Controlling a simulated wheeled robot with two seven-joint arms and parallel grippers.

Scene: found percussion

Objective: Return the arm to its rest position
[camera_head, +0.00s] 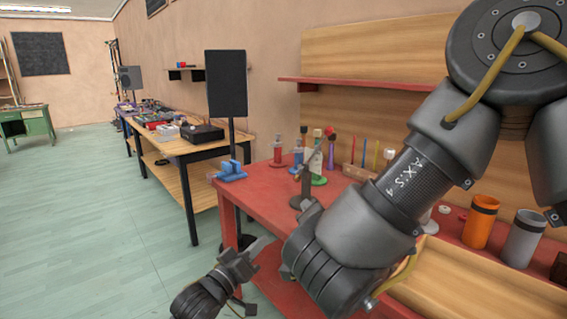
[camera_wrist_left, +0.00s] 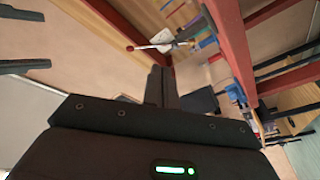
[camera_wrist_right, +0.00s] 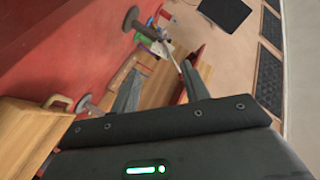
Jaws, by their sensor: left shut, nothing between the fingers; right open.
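My right arm (camera_head: 400,190) crosses the right of the head view, over the red table (camera_head: 262,185). My right gripper (camera_wrist_right: 162,68) is open in the right wrist view, with nothing seen held between its fingers. In the head view I cannot clearly make out its fingers.
A wooden tray (camera_head: 470,285), an orange cup (camera_head: 480,222) and a grey cup (camera_head: 523,238) stand at the right. A black panel on a stand (camera_head: 227,84) rises behind. Open floor (camera_head: 110,240) lies left.

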